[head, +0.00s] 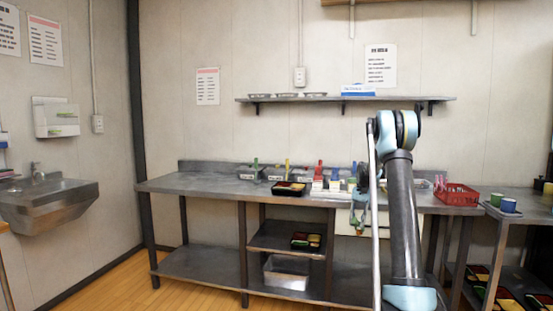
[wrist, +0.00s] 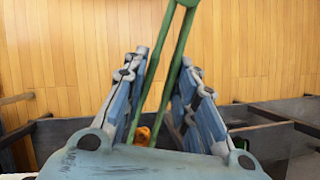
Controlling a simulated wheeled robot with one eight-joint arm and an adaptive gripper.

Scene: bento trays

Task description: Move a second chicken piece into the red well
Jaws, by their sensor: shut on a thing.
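My gripper (wrist: 164,62) is shut on green tongs (wrist: 180,50), whose two arms run between its fingers in the wrist view. An orange-brown piece (wrist: 143,135), which looks like chicken, shows low between the fingers. I cannot tell whether the tongs grip it. In the head view my gripper (head: 359,208) hangs in front of the counter, right of the black bento tray (head: 289,192). Small coloured contents show in that tray, but its red well cannot be made out clearly.
The steel counter (head: 220,192) holds several containers with coloured handles along its back. A red basket (head: 457,195) stands at the right end. Another tray (head: 306,240) lies on the shelf below. The counter's left part is clear.

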